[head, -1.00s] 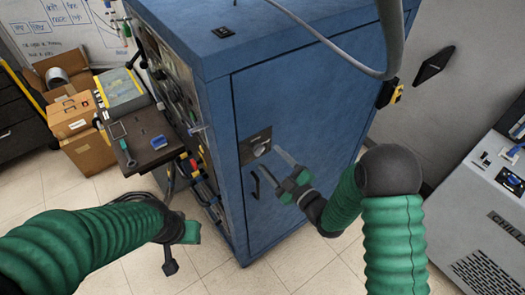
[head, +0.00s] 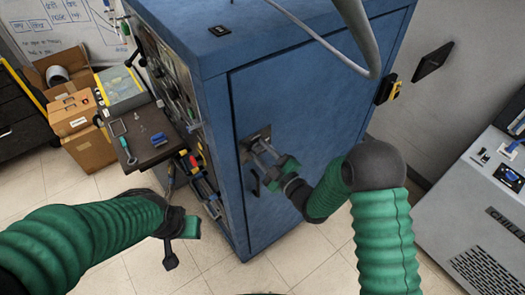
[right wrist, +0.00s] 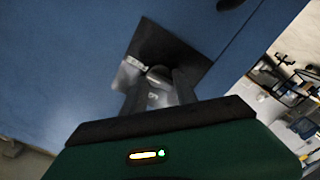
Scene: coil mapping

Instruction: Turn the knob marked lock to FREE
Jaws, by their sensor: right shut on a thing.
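The lock knob (right wrist: 158,73) sits on a dark plate (head: 250,148) on the door of the blue cabinet (head: 300,110). Its marking is too small to read. My right gripper (head: 258,148) is at the plate, its fingers shut on the knob. In the right wrist view, the two fingers (right wrist: 160,92) stand on either side of the knob and partly hide it. A dark door handle (head: 254,183) is just below the plate. My left gripper (head: 180,235) is low at the left, away from the cabinet door; its jaws are not clear.
A grey cable (head: 345,60) hangs across the upper right of the cabinet. A small dark shelf (head: 150,150) with tools juts from the cabinet's left side. Cardboard boxes (head: 85,130) stand at the left, a grey chiller (head: 480,215) at the right. Floor between is clear.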

